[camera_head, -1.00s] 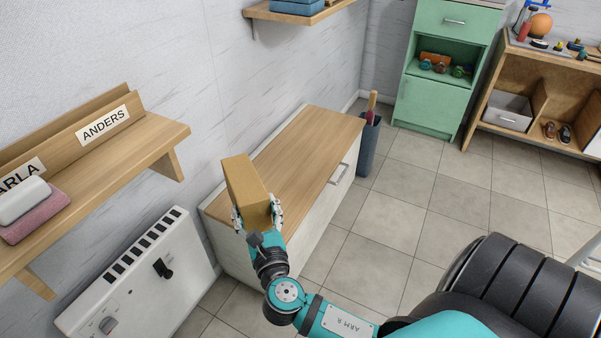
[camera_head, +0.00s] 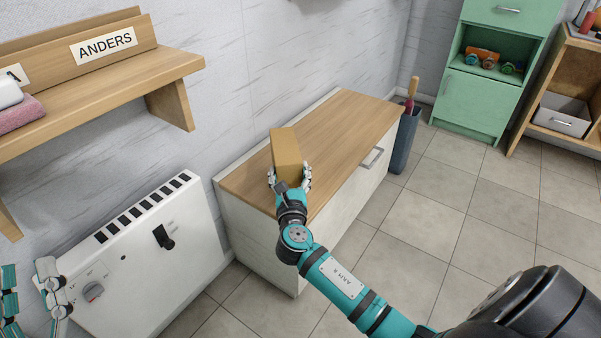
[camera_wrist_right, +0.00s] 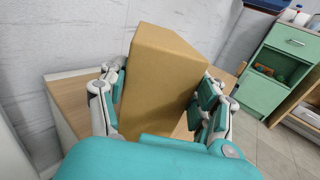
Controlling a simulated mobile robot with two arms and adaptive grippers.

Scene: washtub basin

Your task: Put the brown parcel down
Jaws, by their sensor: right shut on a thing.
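The brown parcel (camera_head: 286,152) is a plain box held upright in my right gripper (camera_head: 289,180), over the wooden top of the low cabinet (camera_head: 345,125). In the right wrist view the parcel (camera_wrist_right: 160,80) stands between the two fingers of my right gripper (camera_wrist_right: 160,105), which press on its sides. I cannot tell whether its lower end touches the cabinet top. My left gripper (camera_head: 30,295) shows at the lower left edge, in front of the white heater, partly cut off.
A white heater (camera_head: 140,260) stands left of the cabinet. A wooden shelf (camera_head: 120,85) with the ANDERS label is above it. A dark bin (camera_head: 405,140) with an umbrella-like handle stands at the cabinet's right end. Much of the cabinet top is bare.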

